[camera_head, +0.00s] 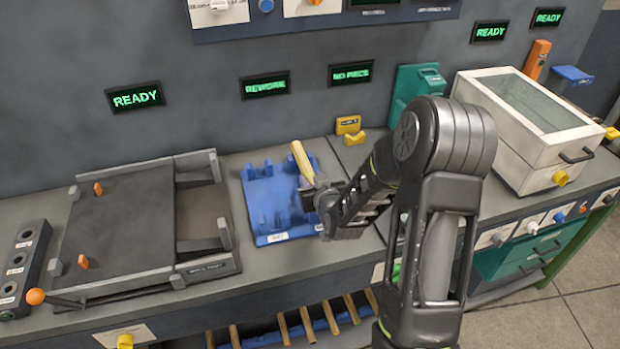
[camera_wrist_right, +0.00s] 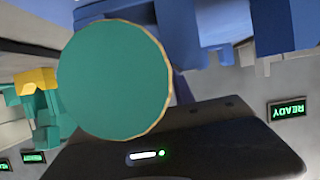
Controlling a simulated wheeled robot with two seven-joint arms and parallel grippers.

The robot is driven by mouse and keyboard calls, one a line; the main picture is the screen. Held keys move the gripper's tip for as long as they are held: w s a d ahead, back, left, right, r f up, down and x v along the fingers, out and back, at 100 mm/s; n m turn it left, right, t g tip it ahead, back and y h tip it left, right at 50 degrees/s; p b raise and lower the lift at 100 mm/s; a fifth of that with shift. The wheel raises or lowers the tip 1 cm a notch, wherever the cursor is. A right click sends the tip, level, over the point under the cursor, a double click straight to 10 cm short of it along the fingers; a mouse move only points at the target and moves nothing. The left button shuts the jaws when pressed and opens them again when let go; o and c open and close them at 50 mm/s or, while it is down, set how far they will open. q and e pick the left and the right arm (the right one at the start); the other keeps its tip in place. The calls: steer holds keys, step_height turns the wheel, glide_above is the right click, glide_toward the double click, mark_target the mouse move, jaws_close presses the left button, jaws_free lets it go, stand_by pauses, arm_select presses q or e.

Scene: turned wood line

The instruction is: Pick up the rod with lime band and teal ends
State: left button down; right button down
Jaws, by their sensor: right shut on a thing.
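My right gripper (camera_head: 316,196) is shut on a pale wooden rod (camera_head: 302,161) above the right part of the blue rack. The rod stands tilted, its bare wood upper part rising past the fingers; its lower part is hidden by the gripper. In the right wrist view, a round teal rod end (camera_wrist_right: 114,80) with a thin wooden rim fills the left middle, close to the camera. My left gripper is not in view.
The blue rack (camera_head: 262,220) lies on the grey bench under the gripper. A dark fixture (camera_head: 125,215) stands left, a white lidded box (camera_head: 500,130) right, a green holder (camera_head: 412,88) and yellow block (camera_head: 348,125) behind. Several wooden rods (camera_head: 283,328) lie on a lower shelf.

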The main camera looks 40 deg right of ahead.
step_height(320, 180, up, 10)
steer(key=shift+r+b, duration=0.1)
steer(key=shift+b, duration=0.25)
stand_by(0.9)
